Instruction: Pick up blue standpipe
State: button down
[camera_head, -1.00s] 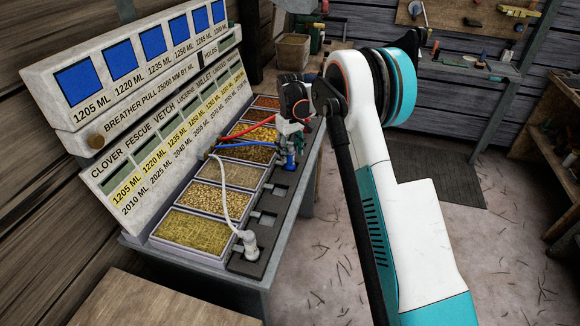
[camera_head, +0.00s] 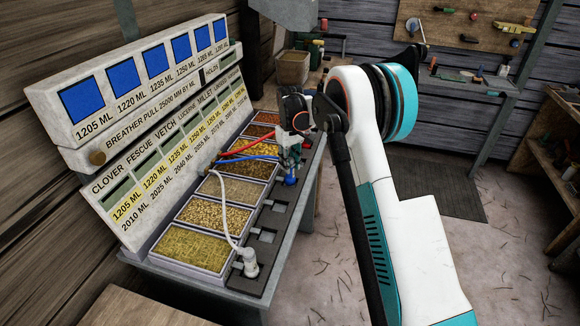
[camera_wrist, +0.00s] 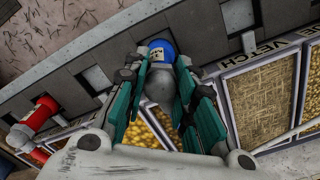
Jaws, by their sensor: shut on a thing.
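The blue standpipe (camera_wrist: 160,50) shows in the wrist view as a blue end with a pale label and a grey rounded body. My gripper (camera_wrist: 160,88) has its teal fingers on either side of the grey body, shut on it. In the head view the blue standpipe (camera_head: 290,181) shows as a small blue piece at the dark slotted strip, under my gripper (camera_head: 290,160). A blue hose (camera_head: 250,157) runs left from it to the panel. My fingers hide much of the standpipe, and I cannot tell whether it is clear of its slot.
A white standpipe (camera_head: 249,263) with a white hose stands at the strip's near end. A red standpipe (camera_wrist: 38,115) is beside my gripper in the wrist view. Grain trays (camera_head: 193,248) line the left of the strip (camera_head: 262,250). The lettered panel (camera_head: 130,180) rises behind them.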

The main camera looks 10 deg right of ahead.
notch_tip(320, 180, up, 19)
jog(key=p, duration=0.5)
jog(key=shift+f, duration=0.2)
jog(key=c, duration=2.1)
grip_release()
grip_shut()
